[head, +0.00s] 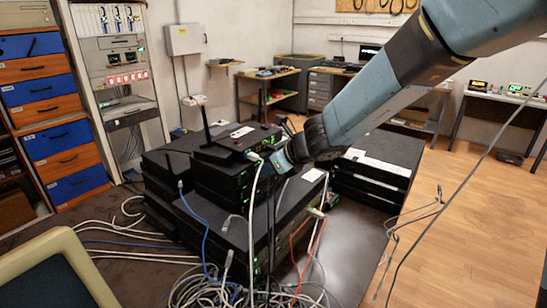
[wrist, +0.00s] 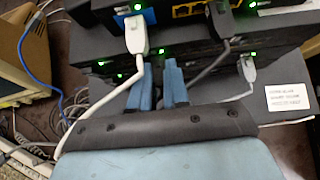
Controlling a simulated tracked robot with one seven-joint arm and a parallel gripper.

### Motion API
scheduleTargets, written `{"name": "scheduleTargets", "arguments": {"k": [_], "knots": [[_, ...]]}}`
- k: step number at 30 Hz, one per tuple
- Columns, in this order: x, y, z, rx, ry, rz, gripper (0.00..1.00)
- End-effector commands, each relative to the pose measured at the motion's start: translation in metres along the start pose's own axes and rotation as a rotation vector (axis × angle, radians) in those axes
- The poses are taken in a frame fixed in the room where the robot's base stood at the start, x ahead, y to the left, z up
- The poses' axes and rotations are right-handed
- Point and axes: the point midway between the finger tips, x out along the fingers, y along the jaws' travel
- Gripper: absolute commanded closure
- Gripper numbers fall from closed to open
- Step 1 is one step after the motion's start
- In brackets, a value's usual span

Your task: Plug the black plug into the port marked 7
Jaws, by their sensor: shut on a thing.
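My gripper (head: 283,160) reaches down to the front of the stacked black network boxes (head: 225,178) in the head view. In the wrist view its two blue fingers (wrist: 160,80) are close together, just below the ports and right of a white plug (wrist: 137,36). A dark thing shows in the narrow gap between them; it fits the black plug, but its shape is mostly hidden. The fingers' tips seem to be close to the box front; I cannot tell whether anything touches a port. No port number is legible, so I cannot pick out port 7.
The white plug's cable runs down left of the fingers. A dark plug (wrist: 222,20) with a dark grey cable and a grey plug (wrist: 248,69) are to the right. Loose cables (head: 205,288) hang and pile in front of the boxes. Open wooden floor (head: 470,230) lies at right.

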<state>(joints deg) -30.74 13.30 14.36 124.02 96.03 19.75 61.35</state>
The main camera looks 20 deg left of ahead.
Motion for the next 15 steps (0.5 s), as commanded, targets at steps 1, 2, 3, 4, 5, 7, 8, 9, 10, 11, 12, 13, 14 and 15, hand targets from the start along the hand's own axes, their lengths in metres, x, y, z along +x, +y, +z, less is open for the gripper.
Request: {"name": "scheduleTargets", "arguments": {"k": [1,2,3,4,5,7,8,9,10,11,12,13,14,15], "knots": [[-0.0007,-0.0001,-0.0007,0.0,0.0,0.0,1.0],[-0.001,-0.0002,-0.001,0.0,0.0,0.0,1.0],[-0.001,-0.0002,-0.0011,0.0,0.001,0.0,1.0],[-0.001,-0.0002,-0.0011,0.0,0.0,0.0,1.0],[-0.0011,-0.0002,-0.0011,0.0,0.0,0.0,1.0],[-0.0016,-0.0003,-0.0015,0.0,0.0,0.0,1.0],[-0.002,-0.0003,-0.0018,0.0,0.0,0.0,1.0],[-0.0027,-0.0003,-0.0023,0.0,0.0,0.0,1.0],[-0.0033,-0.0004,-0.0029,0.0,0.0,0.0,1.0],[-0.0039,-0.0004,-0.0034,0.0,0.0,0.0,1.0],[-0.0049,-0.0004,-0.0043,0.0,0.0,0.0,1.0],[-0.0056,-0.0004,-0.005,0.0,0.001,0.0,1.0],[-0.0064,-0.0004,-0.0057,0.0,0.001,0.0,1.0],[-0.0073,-0.0003,-0.0066,0.0,0.001,0.0,1.0]]}}
